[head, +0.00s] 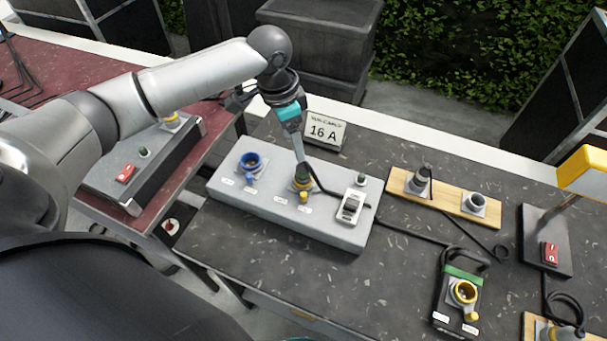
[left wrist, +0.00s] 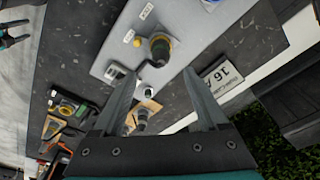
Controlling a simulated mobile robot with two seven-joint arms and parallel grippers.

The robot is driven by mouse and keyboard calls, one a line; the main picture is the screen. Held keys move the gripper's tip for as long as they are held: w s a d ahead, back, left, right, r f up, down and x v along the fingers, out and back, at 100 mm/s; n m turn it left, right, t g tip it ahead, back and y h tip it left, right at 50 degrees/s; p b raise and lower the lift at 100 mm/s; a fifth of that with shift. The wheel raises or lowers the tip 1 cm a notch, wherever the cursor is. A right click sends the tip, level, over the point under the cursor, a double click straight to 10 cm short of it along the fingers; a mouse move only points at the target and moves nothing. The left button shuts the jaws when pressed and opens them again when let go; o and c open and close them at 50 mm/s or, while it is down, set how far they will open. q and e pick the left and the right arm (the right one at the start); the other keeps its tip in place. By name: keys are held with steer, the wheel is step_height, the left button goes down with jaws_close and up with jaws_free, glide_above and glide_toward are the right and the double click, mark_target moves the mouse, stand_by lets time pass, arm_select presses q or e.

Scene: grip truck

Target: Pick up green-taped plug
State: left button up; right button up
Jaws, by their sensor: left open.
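A dark plug with a greenish band (head: 302,172) stands in a yellow-ringed socket on the grey panel (head: 270,207). It also shows in the left wrist view (left wrist: 160,47). A black cable runs from it to the right. My left gripper (head: 299,157) is above the plug, pointing down. In the left wrist view its two fingers (left wrist: 164,73) are spread, with the plug showing just beyond the tips; contact is not clear. What seems to be my right gripper (left wrist: 10,36) shows at the left wrist view's edge; its jaws are unclear.
A blue socket (head: 251,163) is left of the plug, and a white switch (head: 352,205) is to its right. A 16 A sign (head: 325,131) stands behind. A wooden board (head: 440,195) and a black box with a green strip (head: 443,290) are to the right.

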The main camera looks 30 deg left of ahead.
mark_target(303, 168)
arm_select(q)
steer(key=f, duration=0.3)
steer(key=w+d+f, duration=0.1)
steer(key=f, duration=0.7)
steer(key=shift+w+d+f, duration=0.1)
steer(key=shift+w+d, duration=0.1)
steer(key=shift+w, duration=0.2)
jaws_close()
